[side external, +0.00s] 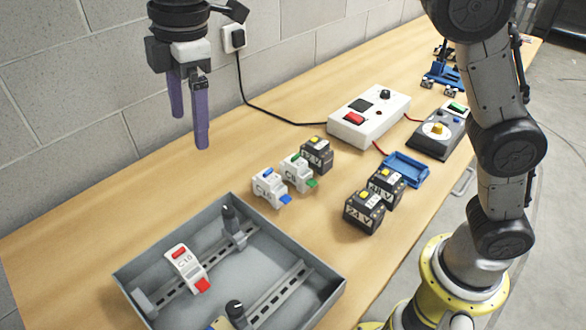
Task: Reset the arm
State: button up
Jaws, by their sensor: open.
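My gripper (188,108) has two purple fingers and points down at the upper left of the side external view. It hangs above the table near the wall, clear of everything. Its fingers are apart with nothing between them. My arm's grey and black links rise at the right from a yellow-ringed base.
A grey tray (128,278) with rails holds a white breaker with red parts (187,268). Two white breakers, with blue (269,187) and green (298,172) parts, stand near dark blocks, including a 24 V one (364,212). A white power box (369,116), blue bin (407,169) and grey control box (436,137) stand farther right.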

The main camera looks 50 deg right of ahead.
jog(key=s+d+r+m+t, duration=0.1)
jog(key=s+d+r+m, duration=0.2)
jog(key=s+d, duration=0.5)
jog(key=s+d+r+m+t, duration=0.25)
jog(key=s+d+m, duration=0.2)
jog(key=d, duration=0.85)
jog(key=s+d+f+m, duration=0.2)
jog(key=s+f+m, duration=0.2)
jog(key=s+f, duration=0.2)
jog(key=s+d+f+m, duration=0.3)
jog(key=s+f+m, duration=0.1)
jog(key=s+f, duration=0.2)
jog(key=shift+s+d+f+t+h, duration=0.25)
jog(key=shift+f+t+h, duration=0.15)
jog(key=shift+f, duration=0.45)
jog(key=shift+m, duration=0.25)
